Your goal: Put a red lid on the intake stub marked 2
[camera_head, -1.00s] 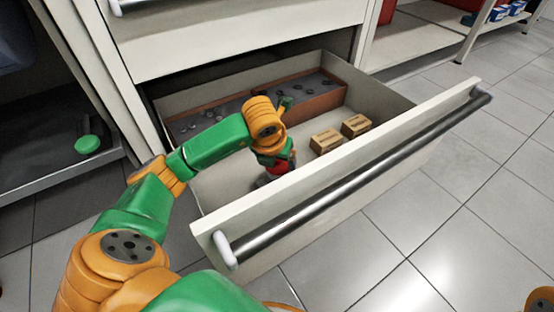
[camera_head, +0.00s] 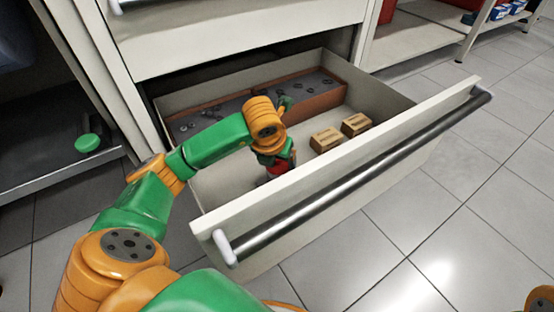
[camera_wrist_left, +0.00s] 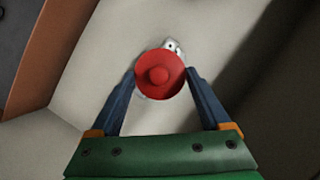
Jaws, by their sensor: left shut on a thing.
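A red lid (camera_wrist_left: 159,75) with a round knob shows in the left wrist view, between the fingers of my left gripper (camera_wrist_left: 161,92). The fingers are shut on its sides. In the head view the red lid (camera_head: 278,169) is low inside the open drawer (camera_head: 395,92), near its front wall, partly hidden by my left wrist. My left gripper (camera_head: 279,165) points down into the drawer there. A small pale thing shows just behind the lid in the wrist view, mostly hidden. No intake stub marked 2 is in view. My right gripper is not in view.
Two small cardboard boxes (camera_head: 326,140) stand in the drawer, right of my gripper. Brown trays (camera_head: 318,103) with small dark parts lie along its back. The drawer front with its bar handle (camera_head: 370,172) stands out over clear tiled floor. A green round thing (camera_head: 87,142) lies on the left shelf.

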